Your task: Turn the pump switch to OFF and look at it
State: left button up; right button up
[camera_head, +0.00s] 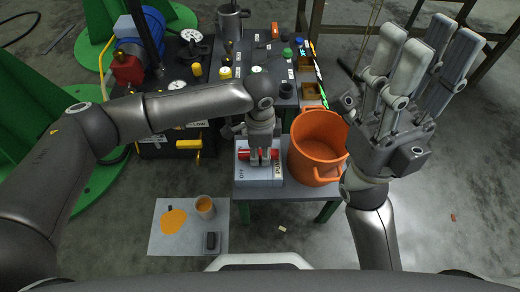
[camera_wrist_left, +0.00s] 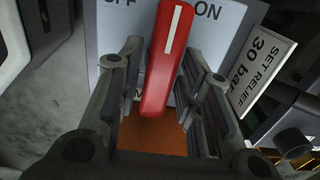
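The pump switch (camera_head: 259,176) is a light grey box with a red handle, on the small table in the head view. In the left wrist view the red handle (camera_wrist_left: 163,60) bears a white stripe and points up between OFF and ON, leaning slightly toward ON. My left gripper (camera_head: 262,155) is over the switch; in the left wrist view its open fingers (camera_wrist_left: 160,95) stand on both sides of the handle, with gaps showing. My right gripper (camera_head: 425,50) is raised at the right, fingers spread, empty.
An orange bucket (camera_head: 318,146) stands right beside the switch on the small table (camera_head: 245,199). Gauges and valves stand on the bench behind. A sheet (camera_head: 163,239) with a cup (camera_head: 205,207) lies at the lower left. A "SET RELIEF 30 bar" sign (camera_wrist_left: 262,65) is near the left gripper.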

pick_arm(q)
grip_shut()
jog(key=shift+r+p, duration=0.1)
jog(key=shift+p, duration=0.2)
